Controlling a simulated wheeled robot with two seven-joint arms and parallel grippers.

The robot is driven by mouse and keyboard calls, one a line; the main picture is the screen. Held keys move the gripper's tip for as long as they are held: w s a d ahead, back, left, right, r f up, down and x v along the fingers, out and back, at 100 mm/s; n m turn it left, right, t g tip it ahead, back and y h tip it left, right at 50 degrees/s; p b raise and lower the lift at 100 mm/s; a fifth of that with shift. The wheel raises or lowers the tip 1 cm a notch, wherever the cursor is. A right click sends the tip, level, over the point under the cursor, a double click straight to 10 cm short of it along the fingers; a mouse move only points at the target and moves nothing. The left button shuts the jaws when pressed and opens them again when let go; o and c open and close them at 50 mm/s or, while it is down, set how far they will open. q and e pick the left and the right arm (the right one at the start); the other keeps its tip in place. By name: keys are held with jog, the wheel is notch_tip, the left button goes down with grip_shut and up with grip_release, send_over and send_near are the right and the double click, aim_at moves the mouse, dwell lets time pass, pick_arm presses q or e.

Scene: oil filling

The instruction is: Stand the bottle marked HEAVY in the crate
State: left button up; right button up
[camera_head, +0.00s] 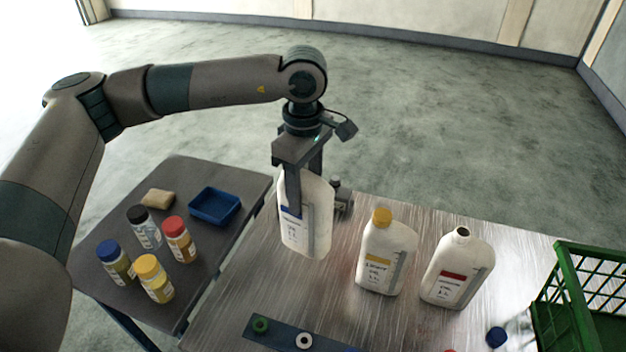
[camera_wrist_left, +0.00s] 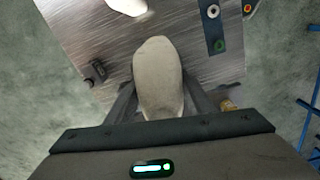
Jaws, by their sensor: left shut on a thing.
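A white bottle with a blue label band (camera_head: 318,225) is between the fingers of my left gripper (camera_head: 300,195), which is shut on it near the back left of the metal table. It is roughly upright; I cannot tell whether its base touches the table. It also shows in the left wrist view (camera_wrist_left: 157,75). The gripper hides its top. A white bottle with a yellow cap and label (camera_head: 385,258) and an uncapped white bottle with a red label (camera_head: 458,270) stand to the right. The label words are too small to read. The green crate (camera_head: 575,250) is at the right edge. My right gripper is out of view.
A dark strip (camera_head: 285,335) with rings is at the table front. A darker side table at left holds several small jars, a blue tray (camera_head: 215,206) and a tan block (camera_head: 158,198). A small dark fixture (camera_head: 343,198) is beside the gripper.

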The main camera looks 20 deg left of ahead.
pick_arm(q)
jog(key=s+a+m+p, duration=0.3)
jog(key=s+m+p, duration=0.3)
jog(key=s+m, duration=0.4)
jog(key=m, duration=0.5)
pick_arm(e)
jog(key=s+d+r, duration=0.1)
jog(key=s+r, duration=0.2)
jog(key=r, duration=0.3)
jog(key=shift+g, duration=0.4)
pick_arm(q)
jog(key=shift+a, duration=0.1)
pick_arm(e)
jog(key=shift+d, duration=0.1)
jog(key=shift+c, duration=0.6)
